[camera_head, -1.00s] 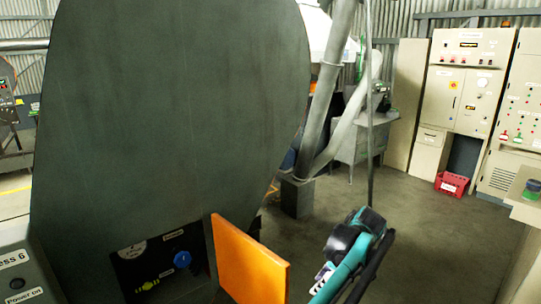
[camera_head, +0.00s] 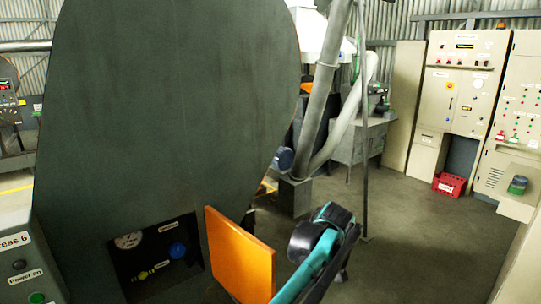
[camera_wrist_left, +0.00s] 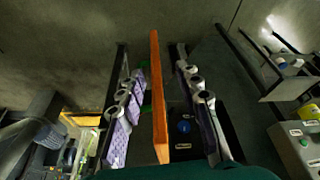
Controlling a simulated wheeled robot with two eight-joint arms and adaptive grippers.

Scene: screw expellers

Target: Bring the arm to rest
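My left gripper (camera_wrist_left: 160,95) shows in the left wrist view with its two fingers spread wide. An orange panel (camera_wrist_left: 160,130) stands edge-on between the fingers, with a visible gap on each side. The same orange panel (camera_head: 240,258) stands in front of the big dark green machine in the head view. A teal and black link of my arm (camera_head: 322,250) rises from the bottom, right of the panel. I cannot tell which arm it belongs to. No gripper shows in the head view, and my right gripper is in neither view.
The dark green machine body (camera_head: 170,120) fills the left. A dark recess with a blue knob (camera_head: 177,250) lies left of the panel. The "Press 6" box (camera_head: 22,265) is at lower left. Slanted pipes (camera_head: 318,100) stand behind. Open floor (camera_head: 410,235) lies right, before beige cabinets (camera_head: 462,90).

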